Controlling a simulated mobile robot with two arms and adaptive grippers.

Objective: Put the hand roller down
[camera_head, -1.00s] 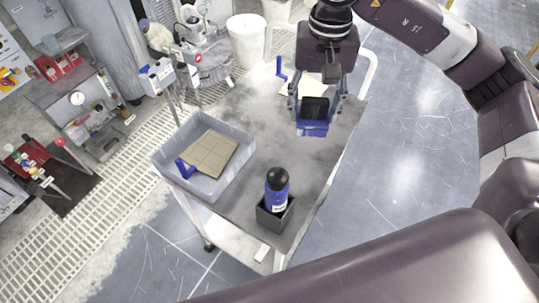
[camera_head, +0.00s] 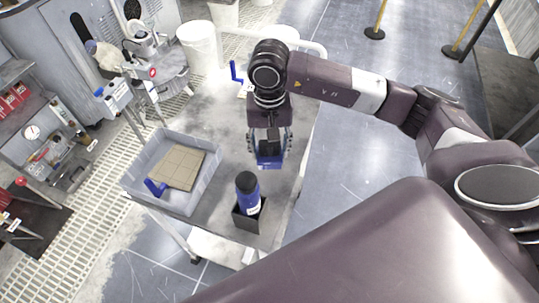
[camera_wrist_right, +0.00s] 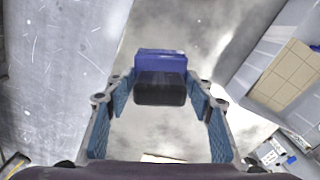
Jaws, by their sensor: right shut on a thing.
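My right gripper (camera_head: 269,160) reaches down over the grey cart top, just beyond the blue bottle. It is shut on a blue and black block-like thing, which I take to be the hand roller (camera_head: 268,161). In the right wrist view the hand roller (camera_wrist_right: 161,66) shows between the two fingers of the gripper (camera_wrist_right: 160,100), its blue part beyond its black part. I cannot tell whether it touches the cart top. My left gripper is not in view.
The grey cart (camera_head: 224,116) carries a grey tray (camera_head: 214,178) with a tan tiled plate (camera_head: 178,166) and a blue piece (camera_head: 155,187). A blue bottle with a black cap (camera_head: 247,190) stands in a dark square holder (camera_head: 241,220).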

